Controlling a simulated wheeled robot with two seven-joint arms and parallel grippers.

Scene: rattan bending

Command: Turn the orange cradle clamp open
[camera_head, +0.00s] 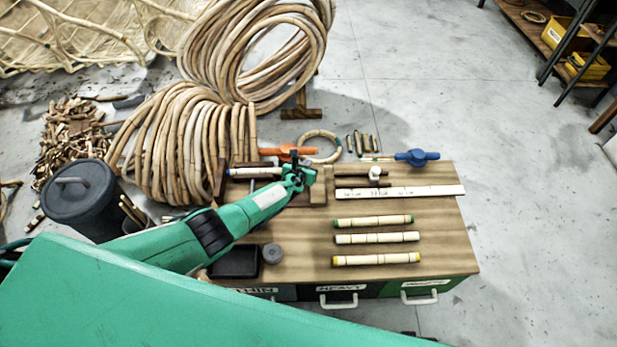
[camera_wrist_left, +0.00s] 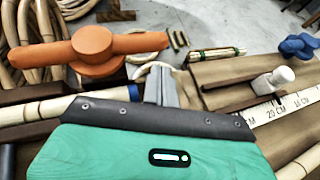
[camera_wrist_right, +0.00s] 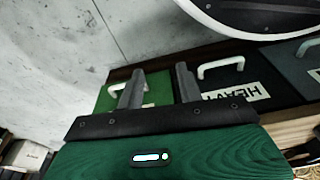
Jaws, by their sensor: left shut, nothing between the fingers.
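The orange cradle clamp (camera_head: 287,151) stands at the back edge of the workbench. In the left wrist view the clamp (camera_wrist_left: 93,45) shows a round hub with a bar lying crosswise. A pale rattan piece with a blue end (camera_head: 254,172) lies just in front of it. My left gripper (camera_head: 309,172) is near the clamp's right end; its fingers (camera_wrist_left: 160,85) are shut and empty. They look apart from the bar in the left wrist view. My right gripper (camera_wrist_right: 159,84) is open and empty, in front of the bench's drawers in the right wrist view.
A blue clamp (camera_head: 416,157) and a ruler (camera_head: 400,192) are at the right. Several rattan pieces (camera_head: 376,238) lie on the workbench (camera_head: 445,235). Large rattan coils (camera_head: 180,135) stand behind at the left. A dark tray (camera_head: 235,262) lies at the front left.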

